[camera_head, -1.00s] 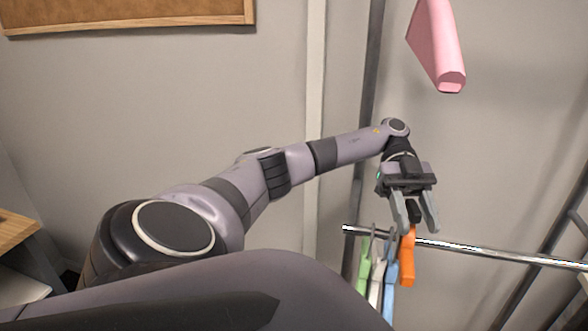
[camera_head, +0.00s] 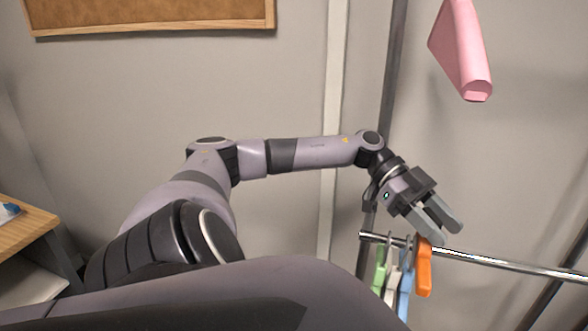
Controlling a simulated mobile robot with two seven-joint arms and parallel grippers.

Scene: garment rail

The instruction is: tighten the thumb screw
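My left gripper (camera_head: 444,228) is at the right of the head view, just above the metal rail. Its two grey fingers are apart and point down and to the right, with nothing seen between them. The fingers overlap the rail and the top of the orange hanging piece in the picture; I cannot tell whether they touch. No thumb screw can be made out in this view. My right gripper is not in view.
A shiny rail (camera_head: 500,263) runs to the right edge. Green (camera_head: 380,268), white (camera_head: 392,284), blue (camera_head: 405,290) and orange (camera_head: 424,268) pieces hang near its left end. A dark upright post (camera_head: 393,80) stands behind my arm.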

